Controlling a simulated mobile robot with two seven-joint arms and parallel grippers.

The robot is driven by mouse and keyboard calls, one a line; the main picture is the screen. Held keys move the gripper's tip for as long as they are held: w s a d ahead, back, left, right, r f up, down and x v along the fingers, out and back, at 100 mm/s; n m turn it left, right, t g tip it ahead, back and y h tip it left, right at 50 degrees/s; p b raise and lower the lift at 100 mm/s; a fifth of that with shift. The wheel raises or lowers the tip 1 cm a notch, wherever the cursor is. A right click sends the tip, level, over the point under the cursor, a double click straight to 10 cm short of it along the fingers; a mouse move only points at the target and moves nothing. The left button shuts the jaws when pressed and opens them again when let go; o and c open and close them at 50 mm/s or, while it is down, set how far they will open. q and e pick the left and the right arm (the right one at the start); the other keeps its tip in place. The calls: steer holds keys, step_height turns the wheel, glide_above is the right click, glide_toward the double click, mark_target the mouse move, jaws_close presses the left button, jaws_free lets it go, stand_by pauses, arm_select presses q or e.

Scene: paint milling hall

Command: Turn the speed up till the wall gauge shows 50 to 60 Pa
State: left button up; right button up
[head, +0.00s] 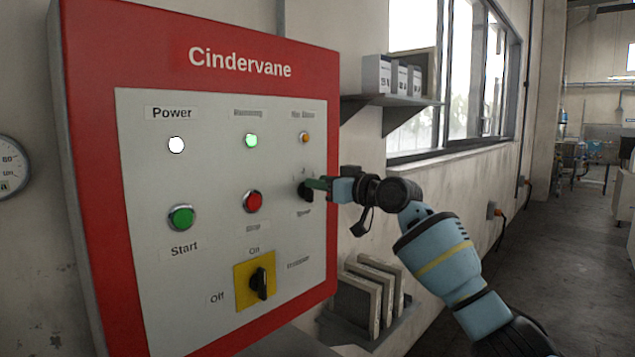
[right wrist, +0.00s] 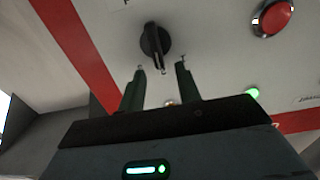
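The red-framed Cindervane panel (head: 215,110) fills the left of the head view. A black knob (head: 304,191) sits at its right side, with a blurred label below; I take it for the speed knob. The knob (right wrist: 155,42) shows in the right wrist view, its bar near upright. My right gripper (head: 318,186) is at the knob, its fingers (right wrist: 160,68) open. The knob bar's lower end appears between the fingertips; I see no clear grip. The wall gauge (head: 9,166) is cut off at the left edge, its needle not visible. My left gripper is not in view.
The panel also has a green start button (head: 180,217), a red button (head: 253,201), a yellow-plated switch (head: 258,284) and lit white, green and orange lamps. A shelf (head: 390,100) with boxes and a lower rack of flat panels (head: 370,297) flank the arm.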

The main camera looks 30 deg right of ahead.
steer(key=shift+x, duration=0.85)
steer(key=shift+c, duration=0.3)
jaws_close()
